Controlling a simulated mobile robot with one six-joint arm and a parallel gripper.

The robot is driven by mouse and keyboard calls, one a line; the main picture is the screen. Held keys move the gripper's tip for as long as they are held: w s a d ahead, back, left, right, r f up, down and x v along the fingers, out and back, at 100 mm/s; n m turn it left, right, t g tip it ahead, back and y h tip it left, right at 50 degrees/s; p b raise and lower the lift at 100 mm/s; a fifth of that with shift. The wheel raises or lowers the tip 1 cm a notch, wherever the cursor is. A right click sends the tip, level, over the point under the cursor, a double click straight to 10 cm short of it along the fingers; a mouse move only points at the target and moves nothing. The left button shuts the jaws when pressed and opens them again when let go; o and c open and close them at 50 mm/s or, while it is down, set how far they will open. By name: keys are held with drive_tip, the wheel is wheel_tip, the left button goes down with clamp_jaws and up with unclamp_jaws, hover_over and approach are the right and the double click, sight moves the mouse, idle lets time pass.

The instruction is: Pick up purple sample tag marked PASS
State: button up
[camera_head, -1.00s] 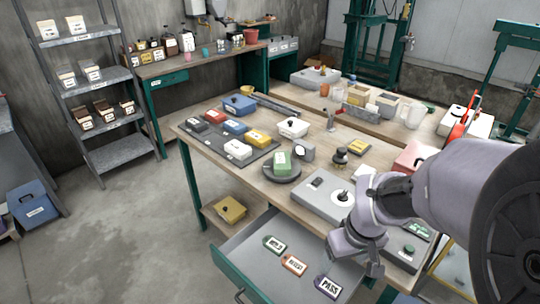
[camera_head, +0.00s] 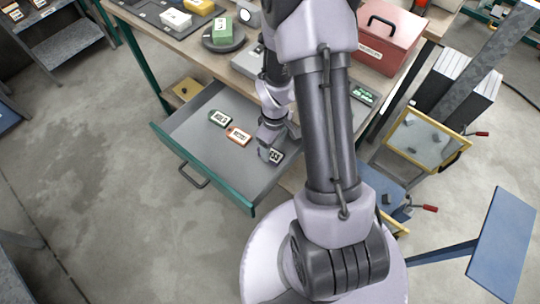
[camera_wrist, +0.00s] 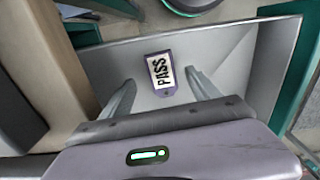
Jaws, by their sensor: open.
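The purple tag marked PASS (camera_wrist: 160,73) lies flat in the open drawer in the wrist view, its white label facing up. In the head view the PASS tag (camera_head: 275,156) is partly hidden by my gripper (camera_head: 276,138). In the wrist view my gripper (camera_wrist: 160,98) is open, with one finger on each side of the picture and the tag between and beyond them. The gripper appears empty and apart from the tag. A green tag (camera_head: 219,118) and an orange tag (camera_head: 238,136) lie in the same drawer (camera_head: 190,135), left of the PASS tag.
The drawer has raised walls around the tags and a green front with a handle (camera_head: 195,176). The wooden workbench (camera_head: 150,25) stands above and behind it. A red toolbox (camera_head: 385,35) sits on the bench at the right. Open floor lies left.

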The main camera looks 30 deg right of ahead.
sight(273, 155)
wheel_tip(273, 155, down, 5)
drive_tip(key=shift+a+r+b, duration=0.1)
drive_tip(key=shift+b, duration=1)
drive_tip(key=shift+r, duration=0.15)
drive_tip(key=c, duration=1.4)
